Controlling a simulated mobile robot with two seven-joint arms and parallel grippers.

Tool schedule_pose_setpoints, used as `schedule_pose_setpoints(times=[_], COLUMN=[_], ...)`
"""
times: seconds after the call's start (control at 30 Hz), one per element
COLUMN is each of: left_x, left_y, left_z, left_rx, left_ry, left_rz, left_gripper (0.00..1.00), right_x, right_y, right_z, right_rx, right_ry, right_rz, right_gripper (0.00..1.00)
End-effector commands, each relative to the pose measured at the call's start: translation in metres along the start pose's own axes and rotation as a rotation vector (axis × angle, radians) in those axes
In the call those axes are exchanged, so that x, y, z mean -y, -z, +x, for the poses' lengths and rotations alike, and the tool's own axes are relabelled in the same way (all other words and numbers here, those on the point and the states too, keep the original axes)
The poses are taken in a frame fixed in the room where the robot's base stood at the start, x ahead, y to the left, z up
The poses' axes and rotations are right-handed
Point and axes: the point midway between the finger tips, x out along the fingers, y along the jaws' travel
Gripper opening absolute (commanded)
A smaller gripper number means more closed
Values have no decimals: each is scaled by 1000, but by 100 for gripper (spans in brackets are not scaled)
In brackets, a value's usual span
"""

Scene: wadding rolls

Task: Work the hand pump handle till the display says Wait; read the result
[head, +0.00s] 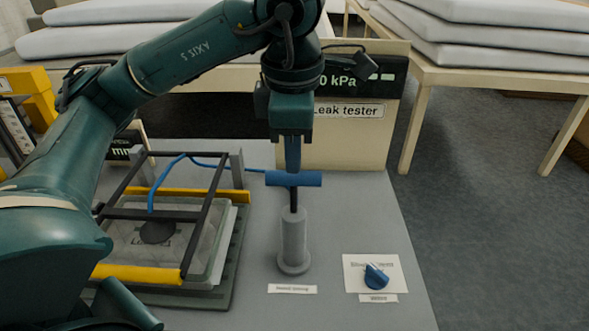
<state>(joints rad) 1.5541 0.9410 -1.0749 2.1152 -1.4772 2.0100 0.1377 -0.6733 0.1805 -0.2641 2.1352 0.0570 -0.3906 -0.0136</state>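The hand pump (294,240) is a grey upright cylinder on the table with a dark rod rising from its top. Its blue T-shaped handle (310,179) sits raised above the cylinder. My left gripper (292,168) points down right at the middle of the handle; its fingers line up one behind the other, so I cannot tell whether they are closed on it. The leak tester's display (345,83) reads "0 kPa", with its left part hidden by my arm, and pale bars show at its right. My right gripper is not in view.
A dark frame with yellow bars (205,222) holds a clear bag on a green tray at left, with a blue hose running from it. A blue knob (376,276) sits on a white plate at front right. The leak tester panel (345,148) stands behind the pump.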

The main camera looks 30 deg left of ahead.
Motion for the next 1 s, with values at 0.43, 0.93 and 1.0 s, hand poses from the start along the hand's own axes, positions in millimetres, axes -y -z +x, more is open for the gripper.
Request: schedule_pose_setpoints(times=[0.43,0.93,1.0], left_x=[-5,-9,-9], left_y=[0,0,0], left_z=[-34,-59,-59], left_rx=[0,0,0], left_ry=[0,0,0], left_rz=[0,0,0], left_gripper=[24,24,24], right_x=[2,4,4], right_y=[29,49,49], right_z=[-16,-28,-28], right_rx=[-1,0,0], right_ry=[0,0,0], right_rz=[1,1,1], right_gripper=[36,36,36])
